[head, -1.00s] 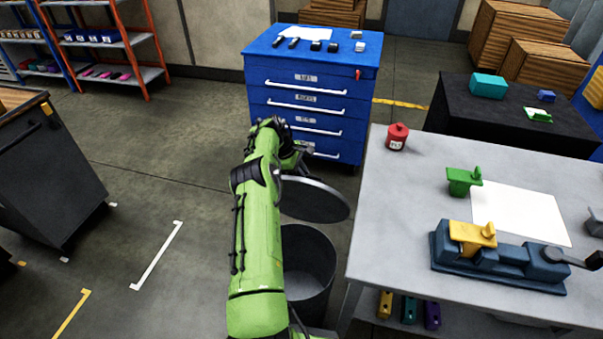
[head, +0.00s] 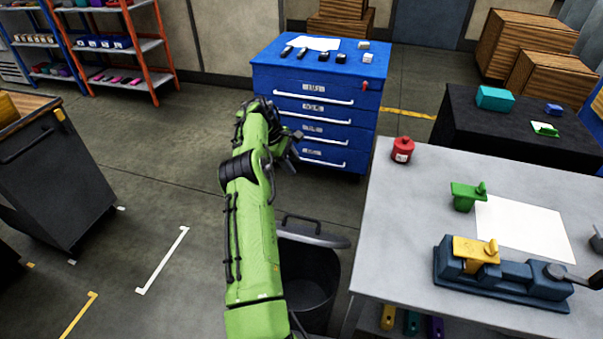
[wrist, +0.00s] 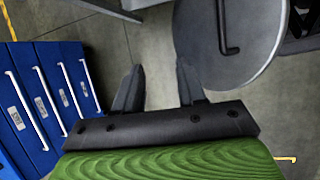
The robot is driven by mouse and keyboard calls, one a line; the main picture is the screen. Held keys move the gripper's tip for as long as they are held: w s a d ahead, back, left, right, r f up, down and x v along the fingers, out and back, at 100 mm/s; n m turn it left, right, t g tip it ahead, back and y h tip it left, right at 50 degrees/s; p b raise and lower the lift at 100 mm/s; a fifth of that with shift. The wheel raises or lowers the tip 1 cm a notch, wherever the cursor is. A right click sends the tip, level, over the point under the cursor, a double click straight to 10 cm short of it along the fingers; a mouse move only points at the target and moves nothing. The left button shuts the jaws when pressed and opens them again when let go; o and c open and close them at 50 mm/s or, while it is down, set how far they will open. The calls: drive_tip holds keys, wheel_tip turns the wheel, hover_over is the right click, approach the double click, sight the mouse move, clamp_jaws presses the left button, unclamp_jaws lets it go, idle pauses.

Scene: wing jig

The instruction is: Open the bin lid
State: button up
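The dark round bin (head: 310,285) stands on the floor left of the workbench, partly hidden by my arm. Its grey round lid (head: 325,239) is partly raised and seen nearly edge-on, with the dark inside of the bin showing below it. The lid's dark bar handle (head: 303,219) stands on its upper side. In the wrist view the lid (wrist: 200,40) and handle (wrist: 224,30) lie beyond the right finger. My gripper (head: 294,149) is above and behind the lid, apart from the handle. In the wrist view my gripper (wrist: 158,85) has its fingers spread, with only floor between them.
A blue drawer cabinet (head: 315,105) stands just behind my gripper. The grey workbench (head: 420,215) is close on the right, carrying a red canister (head: 402,149), a green part (head: 467,196) and a blue fixture (head: 505,277).

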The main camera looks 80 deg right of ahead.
drive_tip(key=p+v, duration=0.1)
drive_tip(key=v, duration=0.3)
drive_tip(key=shift+f, duration=0.1)
idle(0.4)
